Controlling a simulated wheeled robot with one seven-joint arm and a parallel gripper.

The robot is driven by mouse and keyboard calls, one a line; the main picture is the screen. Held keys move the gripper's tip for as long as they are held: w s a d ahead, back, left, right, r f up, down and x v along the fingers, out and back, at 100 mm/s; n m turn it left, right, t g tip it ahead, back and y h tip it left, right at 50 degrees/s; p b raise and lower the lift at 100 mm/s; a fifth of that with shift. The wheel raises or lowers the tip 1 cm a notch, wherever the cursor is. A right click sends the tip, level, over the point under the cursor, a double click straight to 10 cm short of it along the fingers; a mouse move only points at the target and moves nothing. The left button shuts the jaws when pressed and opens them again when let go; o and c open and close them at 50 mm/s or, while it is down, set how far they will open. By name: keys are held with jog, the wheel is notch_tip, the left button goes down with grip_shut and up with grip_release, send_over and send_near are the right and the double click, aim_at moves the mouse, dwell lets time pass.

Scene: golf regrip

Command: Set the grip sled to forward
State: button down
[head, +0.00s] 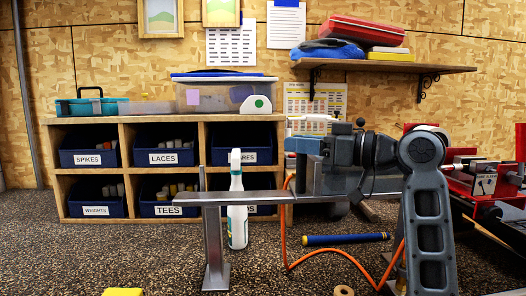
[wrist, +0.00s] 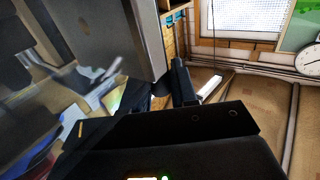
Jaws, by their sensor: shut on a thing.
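A blue-and-grey fixture (head: 303,146) sits above the steel rail (head: 235,197) in the head view. I cannot tell for sure which part of it is the grip sled. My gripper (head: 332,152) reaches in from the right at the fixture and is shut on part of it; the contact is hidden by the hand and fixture. In the wrist view, a large grey block (wrist: 115,40) fills the upper left, close to the dark finger (wrist: 183,82). The sled's position setting is not readable.
A white spray bottle (head: 237,205) stands behind the rail. An orange hose (head: 287,235) loops below the fixture near a blue-handled tool (head: 345,239) on the floor. Red equipment (head: 470,180) stands at the right. Wooden cubbies (head: 112,128) with blue bins line the back left.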

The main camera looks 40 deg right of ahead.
aim_at(321, 159)
jog(key=shift+s+d, duration=0.6)
jog(key=shift+d, duration=0.2)
jog(key=shift+s+d, duration=0.55)
jog(key=shift+d, duration=0.2)
jog(key=c, duration=1)
grip_release()
jog(key=b+v, duration=0.1)
jog(key=v, duration=0.6)
jog(key=shift+s+d+b, duration=0.1)
jog(key=shift+s+b, duration=0.25)
